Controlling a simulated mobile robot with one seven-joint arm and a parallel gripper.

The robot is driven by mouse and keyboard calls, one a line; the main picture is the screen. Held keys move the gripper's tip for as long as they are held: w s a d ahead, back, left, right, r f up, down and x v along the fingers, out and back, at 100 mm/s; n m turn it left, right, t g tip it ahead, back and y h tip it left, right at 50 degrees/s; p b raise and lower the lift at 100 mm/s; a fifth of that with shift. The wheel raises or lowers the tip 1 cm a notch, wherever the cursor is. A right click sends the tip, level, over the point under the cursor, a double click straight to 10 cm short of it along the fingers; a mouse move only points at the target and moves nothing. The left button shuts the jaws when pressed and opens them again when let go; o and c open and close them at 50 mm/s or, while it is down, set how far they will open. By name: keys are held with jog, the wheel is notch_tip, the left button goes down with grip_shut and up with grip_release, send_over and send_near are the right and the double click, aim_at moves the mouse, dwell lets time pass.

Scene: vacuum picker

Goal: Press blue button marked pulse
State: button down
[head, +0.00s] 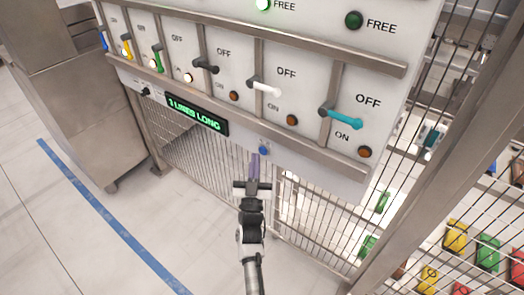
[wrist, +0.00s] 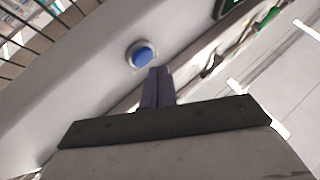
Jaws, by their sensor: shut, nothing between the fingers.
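The blue button (head: 264,150) is a small round button on the lower strip of the white panel, right of the green display. In the wrist view the blue button (wrist: 142,55) sits in a pale ring, just ahead of and slightly left of the fingertips. No marking on it is readable. My gripper (head: 254,160) is shut and empty, with its purple fingers together. The fingertips are just below the button in the head view. In the wrist view my gripper (wrist: 159,72) shows close to the button; I cannot tell whether they touch.
Above is a row of levers, including a white lever (head: 264,86) and a teal lever (head: 342,118), beside a metal rail (head: 235,130). Wire mesh (head: 310,205) stands behind and below the panel. Open floor (head: 60,230) lies left.

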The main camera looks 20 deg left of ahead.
jog(key=shift+s+a+p, duration=0.3)
jog(key=shift+s, duration=0.5)
jog(key=shift+s+a+p, duration=0.25)
jog(key=shift+s+a, duration=0.05)
jog(key=shift+s, duration=0.5)
jog(key=shift+s+a+p, duration=0.3)
jog(key=shift+s, duration=0.5)
